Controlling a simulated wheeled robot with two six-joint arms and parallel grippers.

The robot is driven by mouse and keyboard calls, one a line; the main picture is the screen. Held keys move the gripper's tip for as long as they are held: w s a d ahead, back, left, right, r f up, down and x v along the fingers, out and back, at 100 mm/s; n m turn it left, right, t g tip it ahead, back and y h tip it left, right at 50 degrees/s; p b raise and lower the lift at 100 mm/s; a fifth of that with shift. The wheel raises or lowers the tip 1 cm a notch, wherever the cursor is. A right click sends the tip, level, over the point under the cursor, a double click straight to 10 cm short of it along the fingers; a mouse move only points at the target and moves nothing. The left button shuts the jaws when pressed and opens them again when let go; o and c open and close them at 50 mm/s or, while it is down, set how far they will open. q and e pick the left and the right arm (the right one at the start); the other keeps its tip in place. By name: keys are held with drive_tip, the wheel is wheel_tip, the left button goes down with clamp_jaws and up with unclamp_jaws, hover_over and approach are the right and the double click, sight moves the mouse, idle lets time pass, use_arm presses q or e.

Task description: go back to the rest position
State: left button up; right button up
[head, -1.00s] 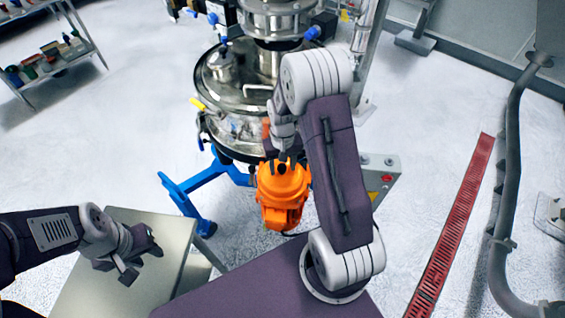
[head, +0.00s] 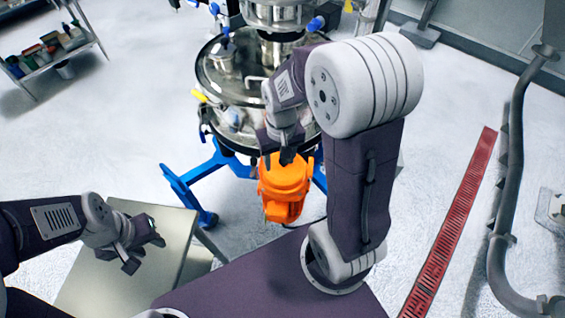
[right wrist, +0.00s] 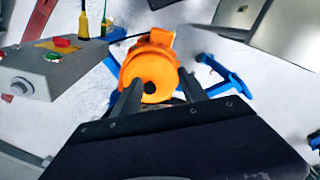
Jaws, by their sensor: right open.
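My right gripper (head: 277,160) is open and empty in the head view, in front of the steel sifter (head: 230,80) and just above the orange motor (head: 284,188). In the right wrist view its two fingers (right wrist: 161,92) stand apart, with the orange motor (right wrist: 150,75) seen beyond and between them. I cannot tell how close the fingertips are to the motor. My left gripper (head: 143,250) is at the lower left, its fingers apart with nothing between them, over the metal table (head: 95,285).
Blue legs (head: 190,185) carry the sifter. A grey control box (right wrist: 45,70) with a red button shows in the right wrist view. A shelf (head: 50,60) stands at the far left. A red floor grate (head: 450,225) and grey pipe (head: 510,150) are at the right. Open floor lies between.

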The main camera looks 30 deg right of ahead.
drive_tip(key=s+a+f+n, duration=0.1)
drive_tip(key=s+a+f, duration=0.1)
drive_tip(key=s, duration=0.4)
drive_tip(key=shift+s+a+f+t+b, duration=0.3)
drive_tip(key=shift+s+a+f+b, duration=0.05)
drive_tip(key=shift+s+a+b, duration=0.05)
drive_tip(key=shift+d, duration=0.1)
